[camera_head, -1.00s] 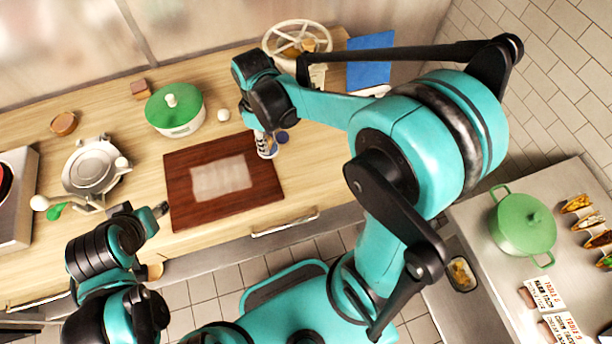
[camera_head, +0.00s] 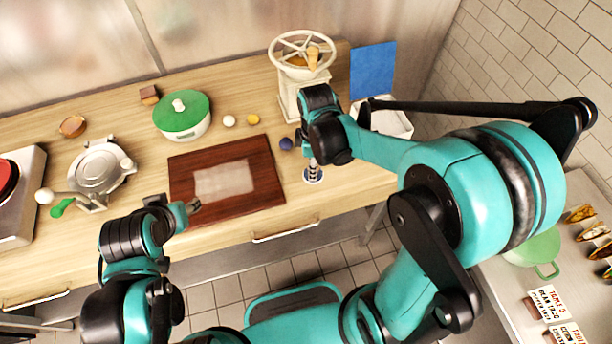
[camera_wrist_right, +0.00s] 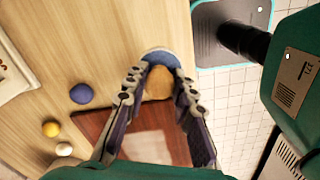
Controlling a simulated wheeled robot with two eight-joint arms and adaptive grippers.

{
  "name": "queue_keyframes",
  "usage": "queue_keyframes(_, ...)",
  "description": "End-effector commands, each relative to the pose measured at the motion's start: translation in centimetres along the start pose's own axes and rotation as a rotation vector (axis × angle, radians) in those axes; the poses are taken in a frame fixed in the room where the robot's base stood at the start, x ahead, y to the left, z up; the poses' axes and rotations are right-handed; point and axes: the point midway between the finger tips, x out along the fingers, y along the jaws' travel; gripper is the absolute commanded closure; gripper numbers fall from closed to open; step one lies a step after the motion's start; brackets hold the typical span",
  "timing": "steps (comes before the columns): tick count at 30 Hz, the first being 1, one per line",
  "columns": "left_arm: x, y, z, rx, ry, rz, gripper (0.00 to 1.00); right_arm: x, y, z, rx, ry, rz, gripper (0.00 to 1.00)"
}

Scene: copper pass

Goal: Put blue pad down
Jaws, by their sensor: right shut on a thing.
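The blue pad (camera_wrist_right: 160,57) is a small round piece with a blue edge and a tan face, between the right fingertips in the right wrist view.
A blue ball (camera_head: 286,143), a yellow ball (camera_head: 253,119) and a white ball (camera_head: 228,121) lie behind the board. A green-lidded pot (camera_head: 182,112), a metal press (camera_head: 98,172) and a cream grinder (camera_head: 290,100) stand around. Bare counter lies at the front right (camera_head: 358,185).

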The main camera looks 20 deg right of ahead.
Motion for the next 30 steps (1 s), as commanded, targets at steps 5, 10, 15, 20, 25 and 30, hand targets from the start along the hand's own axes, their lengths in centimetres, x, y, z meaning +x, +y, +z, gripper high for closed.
queue_keyframes(5, 0.6, 0.0, 0.4, 0.0, 0.0, 0.0, 0.56, 1.6, 1.1, -2.2, -0.001, 0.0, 0.0, 1.0)
queue_keyframes(10, 0.8, 0.0, 0.6, 0.0, 0.0, 0.0, 0.56, 2.4, 1.3, -2.6, 0.001, 0.0, 0.0, 1.0)
queue_keyframes(15, 1.6, 0.0, 1.2, 0.0, 0.0, 0.0, 0.56, 5.1, 1.3, -2.5, 0.001, 0.0, 0.0, 1.0)
queue_keyframes(20, 1.7, 0.0, 1.2, 0.0, 0.0, 0.0, 0.56, 5.8, 1.2, -2.5, 0.001, 0.0, 0.0, 1.0)
queue_keyframes(25, 1.7, 0.0, 1.2, 0.0, 0.0, 0.0, 0.56, 5.7, 1.2, -2.5, 0.001, 0.0, 0.0, 1.0)
queue_keyframes(30, 1.9, 0.0, 1.4, 0.0, 0.0, 0.0, 0.56, 6.0, 1.2, -2.5, 0.001, 0.0, 0.0, 0.62)
